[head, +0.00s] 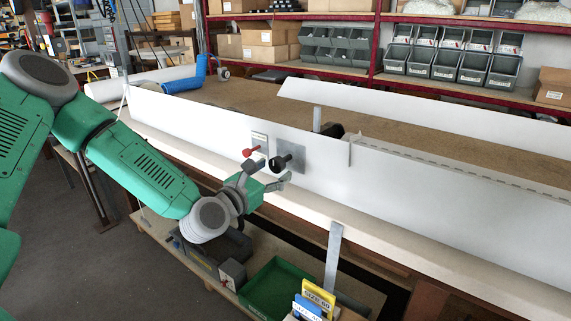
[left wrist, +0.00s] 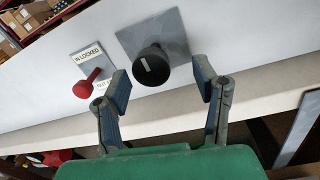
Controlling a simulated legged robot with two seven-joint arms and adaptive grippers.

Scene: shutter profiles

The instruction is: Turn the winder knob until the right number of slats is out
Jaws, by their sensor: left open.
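The black winder knob (head: 280,163) sticks out from a grey square plate (head: 297,152) on the upright white panel (head: 215,133). In the left wrist view the knob (left wrist: 151,66) has a pale mark on its face. My left gripper (head: 267,176) is open, in front of the knob and apart from it. In the left wrist view its two fingers (left wrist: 162,84) stand on either side of and below the knob, with nothing between them. To the right, a white strip with a dashed slot line (head: 440,166) lies behind the panel; I cannot make out separate slats. My right gripper is not in view.
A red lever (left wrist: 87,84) on a plate labelled "IN LOCKED" sits just left of the knob. A metal upright (head: 333,256) stands at the bench's front edge. Below are a green tray (head: 262,292) and yellow and blue cards (head: 318,296). Shelves with grey bins stand behind.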

